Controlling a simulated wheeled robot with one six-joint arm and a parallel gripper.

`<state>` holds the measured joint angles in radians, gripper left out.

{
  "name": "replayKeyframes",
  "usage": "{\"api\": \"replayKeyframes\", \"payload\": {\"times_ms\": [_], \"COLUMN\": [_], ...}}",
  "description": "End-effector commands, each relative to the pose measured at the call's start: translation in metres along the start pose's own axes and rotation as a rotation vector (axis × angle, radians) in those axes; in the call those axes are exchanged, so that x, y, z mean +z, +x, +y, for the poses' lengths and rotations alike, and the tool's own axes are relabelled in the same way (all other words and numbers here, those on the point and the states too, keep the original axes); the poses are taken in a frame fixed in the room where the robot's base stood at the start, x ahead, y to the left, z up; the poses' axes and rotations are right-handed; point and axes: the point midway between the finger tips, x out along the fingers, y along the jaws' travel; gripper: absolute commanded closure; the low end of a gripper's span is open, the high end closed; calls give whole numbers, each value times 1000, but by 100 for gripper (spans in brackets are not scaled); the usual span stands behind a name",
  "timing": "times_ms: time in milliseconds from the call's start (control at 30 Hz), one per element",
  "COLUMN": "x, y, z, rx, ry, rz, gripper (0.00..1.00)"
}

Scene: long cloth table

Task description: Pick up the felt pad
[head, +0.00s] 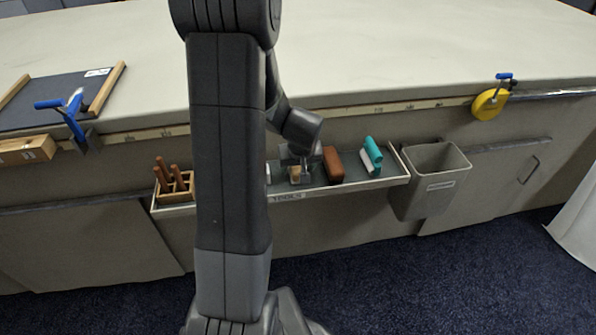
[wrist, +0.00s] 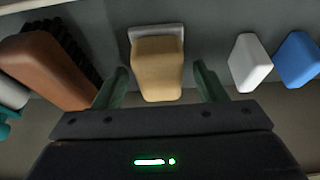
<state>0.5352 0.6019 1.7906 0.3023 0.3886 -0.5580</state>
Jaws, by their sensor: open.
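The felt pad appears to be the tan block with a pale grey layer along one edge (wrist: 157,70). In the wrist view it sits in the middle, between the two fingers of my gripper (wrist: 161,80). The fingers are apart, one on each side, with a gap visible on both sides. In the head view my gripper (head: 303,168) is low over the tool tray, and the tan block (head: 295,174) shows partly beneath it. My arm hides part of the tray.
The tray (head: 342,187) hangs on the table front. Beside the pad are a brown brush (wrist: 47,68), a white block (wrist: 250,62) and a blue block (wrist: 297,60). A teal-and-white tool (head: 371,157) lies further right. A grey bin (head: 432,180) hangs beside the tray.

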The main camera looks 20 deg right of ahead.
Motion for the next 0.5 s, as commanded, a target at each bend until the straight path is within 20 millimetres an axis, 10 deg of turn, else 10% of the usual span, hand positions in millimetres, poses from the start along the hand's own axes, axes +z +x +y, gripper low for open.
{"api": "replayKeyframes", "payload": {"times_ms": [133, 333, 500], "x": [0, 0, 0], "y": [0, -1, -1], "z": [0, 0, 0], "rx": [0, 0, 0], "ry": [0, -1, -1], "rz": [0, 0, 1], "gripper": [38, 78, 79]}}
